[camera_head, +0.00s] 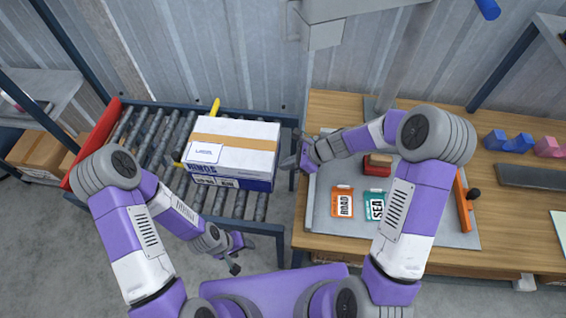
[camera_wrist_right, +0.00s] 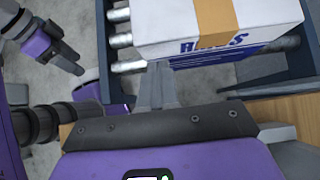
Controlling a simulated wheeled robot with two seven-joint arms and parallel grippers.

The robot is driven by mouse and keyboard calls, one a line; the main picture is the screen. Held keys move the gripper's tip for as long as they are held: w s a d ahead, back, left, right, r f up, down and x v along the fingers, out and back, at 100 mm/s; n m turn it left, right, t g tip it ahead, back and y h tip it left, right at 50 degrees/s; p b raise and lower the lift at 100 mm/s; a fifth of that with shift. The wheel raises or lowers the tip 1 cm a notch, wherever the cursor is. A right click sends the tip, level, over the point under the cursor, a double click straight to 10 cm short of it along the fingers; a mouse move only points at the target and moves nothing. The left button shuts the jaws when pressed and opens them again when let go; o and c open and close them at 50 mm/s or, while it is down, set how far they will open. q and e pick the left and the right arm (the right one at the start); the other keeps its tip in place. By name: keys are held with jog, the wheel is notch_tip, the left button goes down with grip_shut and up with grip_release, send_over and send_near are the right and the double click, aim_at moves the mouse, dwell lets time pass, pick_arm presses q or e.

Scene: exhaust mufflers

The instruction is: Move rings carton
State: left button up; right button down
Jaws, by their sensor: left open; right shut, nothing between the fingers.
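The rings carton (camera_head: 233,148) is a white and blue box with tan tape along its top. It rests on the roller conveyor (camera_head: 145,165), close to its right end. In the right wrist view the carton (camera_wrist_right: 190,25) stands just beyond the fingers. My right gripper (camera_head: 297,163) is shut and empty, just right of the carton and apart from it, near the table's left edge. It also shows in the right wrist view (camera_wrist_right: 156,88). My left gripper (camera_head: 238,256) is open and empty, in front of the conveyor and below the carton in the picture.
A wooden table (camera_head: 330,112) on the right bears a grey mat with an orange card (camera_head: 342,202), a teal card (camera_head: 375,206) and a red block (camera_head: 376,169). A yellow bar (camera_head: 215,106) stands behind the carton. A red board (camera_head: 92,143) edges the conveyor's left end.

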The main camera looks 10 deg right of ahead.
jog(key=d+f+p+v, duration=0.1)
jog(key=p+v, duration=0.1)
jog(key=v, duration=0.9)
jog(key=shift+s+r, duration=0.2)
jog(key=shift+d, duration=0.1)
